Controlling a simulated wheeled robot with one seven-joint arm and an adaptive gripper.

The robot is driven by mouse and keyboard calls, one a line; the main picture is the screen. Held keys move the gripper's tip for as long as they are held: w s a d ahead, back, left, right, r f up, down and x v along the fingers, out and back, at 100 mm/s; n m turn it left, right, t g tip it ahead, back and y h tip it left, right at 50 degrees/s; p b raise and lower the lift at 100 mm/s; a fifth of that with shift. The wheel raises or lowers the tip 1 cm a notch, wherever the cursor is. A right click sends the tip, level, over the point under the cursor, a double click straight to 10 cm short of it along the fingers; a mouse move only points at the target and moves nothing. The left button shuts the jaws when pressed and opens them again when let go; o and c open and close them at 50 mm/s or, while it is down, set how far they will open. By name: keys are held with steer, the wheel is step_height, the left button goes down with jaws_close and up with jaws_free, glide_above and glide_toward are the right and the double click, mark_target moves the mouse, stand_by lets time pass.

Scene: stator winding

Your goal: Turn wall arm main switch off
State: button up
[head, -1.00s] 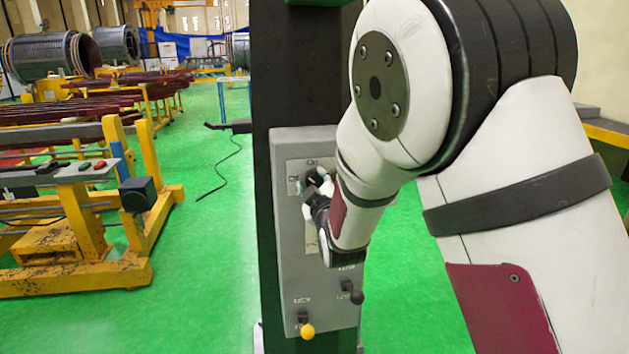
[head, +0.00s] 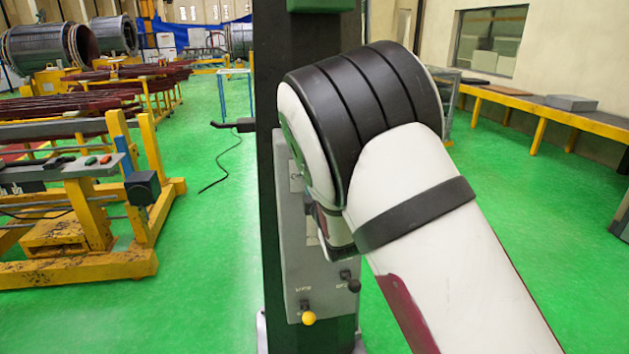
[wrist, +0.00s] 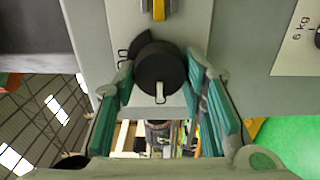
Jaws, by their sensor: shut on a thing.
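The main switch (wrist: 160,68) is a round black knob with a white mark, on a light plate of the grey panel, seen in the wrist view. My gripper (wrist: 158,76) has its green-padded fingers on both sides of the knob and is shut on it. The white mark points toward the lower edge of the wrist view. In the head view the panel (head: 294,268) stands on a dark column, and my arm hides the knob and gripper.
Low on the panel are a yellow-tipped lever (head: 309,318) and a black-tipped lever (head: 354,286). A yellow part (wrist: 159,9) lies beyond the knob. A black cable (head: 221,165) lies on the green floor, which is open left of the column. A yellow-framed bench (head: 545,110) runs along the right wall.

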steer(key=shift+a, duration=0.1)
stand_by(0.5)
steer(key=o, duration=1.2)
steer(key=shift+c, duration=0.2)
steer(key=v, duration=1.2)
